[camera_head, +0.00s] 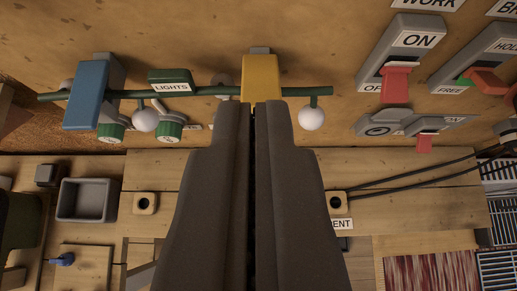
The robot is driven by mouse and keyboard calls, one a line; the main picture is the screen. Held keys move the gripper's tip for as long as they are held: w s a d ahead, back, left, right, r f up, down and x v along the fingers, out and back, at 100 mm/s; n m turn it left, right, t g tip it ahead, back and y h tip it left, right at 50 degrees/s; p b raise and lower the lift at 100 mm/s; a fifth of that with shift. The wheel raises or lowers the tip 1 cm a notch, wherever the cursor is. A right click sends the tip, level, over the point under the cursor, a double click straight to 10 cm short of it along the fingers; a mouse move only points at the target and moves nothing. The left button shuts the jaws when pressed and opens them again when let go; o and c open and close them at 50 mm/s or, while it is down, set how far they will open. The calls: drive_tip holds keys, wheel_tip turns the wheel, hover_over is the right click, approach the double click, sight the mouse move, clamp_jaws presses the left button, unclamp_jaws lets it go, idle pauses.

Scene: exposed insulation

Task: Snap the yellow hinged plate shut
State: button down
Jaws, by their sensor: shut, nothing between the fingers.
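The yellow hinged plate (261,76) is at the upper middle, over a dark green rod (205,92). A small grey piece (260,50) shows at its top edge. My gripper (253,106) is shut and empty, dark fingers side by side, pointing up the picture. Its tips overlap the plate's lower end in the picture; I cannot tell whether they touch it. The fingers hide what is just below the plate. I cannot tell from this angle whether the plate is fully closed.
A blue plate (88,95) spans the rod's left end. White bulbs (312,118) hang from the rod. A LIGHTS block (171,82) sits between the plates. Red-handled switches (395,82) are at right. A grey bin (87,200) and black cables (415,180) are lower down.

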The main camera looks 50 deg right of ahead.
drive_tip(key=p, duration=0.2)
hover_over(251, 75)
drive_tip(key=s+a, duration=0.2)
drive_tip(key=s, duration=0.1)
drive_tip(key=f, duration=0.5)
drive_tip(key=shift+w+a+f, duration=0.15)
drive_tip(key=shift+a+f, duration=0.05)
drive_tip(key=shift+f, duration=0.15)
drive_tip(key=shift+a+f, duration=0.3)
drive_tip(key=shift+f, duration=0.3)
drive_tip(key=shift+s+a+f, duration=0.15)
drive_tip(key=shift+s+f, duration=0.1)
drive_tip(key=shift+f, duration=0.4)
drive_tip(key=shift+s+a+f, duration=0.1)
drive_tip(key=shift+s+f, duration=0.1)
drive_tip(key=shift+f, duration=0.4)
